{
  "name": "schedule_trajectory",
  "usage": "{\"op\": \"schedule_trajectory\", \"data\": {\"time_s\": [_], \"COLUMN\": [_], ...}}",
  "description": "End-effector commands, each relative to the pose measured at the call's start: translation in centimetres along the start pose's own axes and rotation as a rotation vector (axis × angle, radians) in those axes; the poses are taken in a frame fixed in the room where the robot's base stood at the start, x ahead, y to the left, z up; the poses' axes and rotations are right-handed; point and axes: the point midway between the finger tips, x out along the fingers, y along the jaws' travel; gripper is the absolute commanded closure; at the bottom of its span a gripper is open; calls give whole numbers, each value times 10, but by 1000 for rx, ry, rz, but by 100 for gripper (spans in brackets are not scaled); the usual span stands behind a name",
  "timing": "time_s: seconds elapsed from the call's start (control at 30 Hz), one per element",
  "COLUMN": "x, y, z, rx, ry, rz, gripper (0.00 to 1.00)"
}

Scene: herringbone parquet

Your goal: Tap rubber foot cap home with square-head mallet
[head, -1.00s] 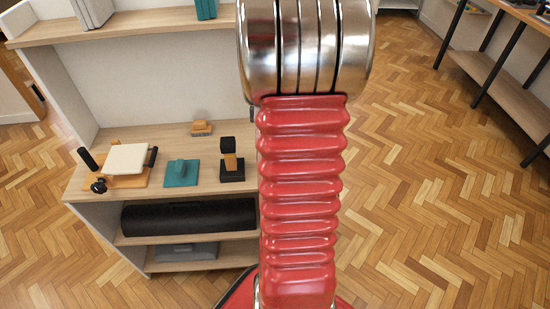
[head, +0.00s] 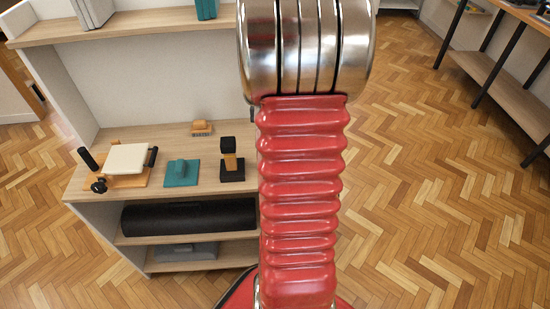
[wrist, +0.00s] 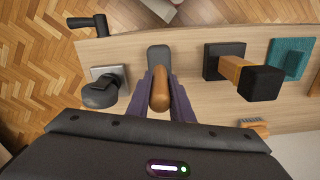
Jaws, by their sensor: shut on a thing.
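My gripper (wrist: 161,98), with purple fingers, is shut on the brown wooden handle (wrist: 160,88) of the mallet in the wrist view. A dark grey block (wrist: 158,58) lies just beyond the handle and seems to be the mallet's head; whether it touches the shelf I cannot tell. To the right stands a wooden post (wrist: 231,68) in a black base, topped by a black square cap (wrist: 262,83), likely the rubber foot cap. The cap also shows in the head view (head: 228,144). My gripper is beside the post and apart from it. The head view hides gripper and mallet behind my arm.
A teal block (wrist: 291,58) is beyond the post. A dark round piece on a metal plate (wrist: 101,92) lies left of my gripper. A brush (head: 202,128) and a cream-topped rig (head: 126,158) share the wooden shelf (head: 205,185). Floor to the right is clear.

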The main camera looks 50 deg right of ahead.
Motion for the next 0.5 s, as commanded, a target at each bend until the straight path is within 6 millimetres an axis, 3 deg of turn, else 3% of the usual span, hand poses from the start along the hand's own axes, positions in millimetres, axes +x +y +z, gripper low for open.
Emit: {"op": "schedule_trajectory", "data": {"time_s": [0.5], "x": [-13], "y": [0], "z": [-1], "rx": [1], "ry": [2], "rz": [-1], "gripper": [100]}}
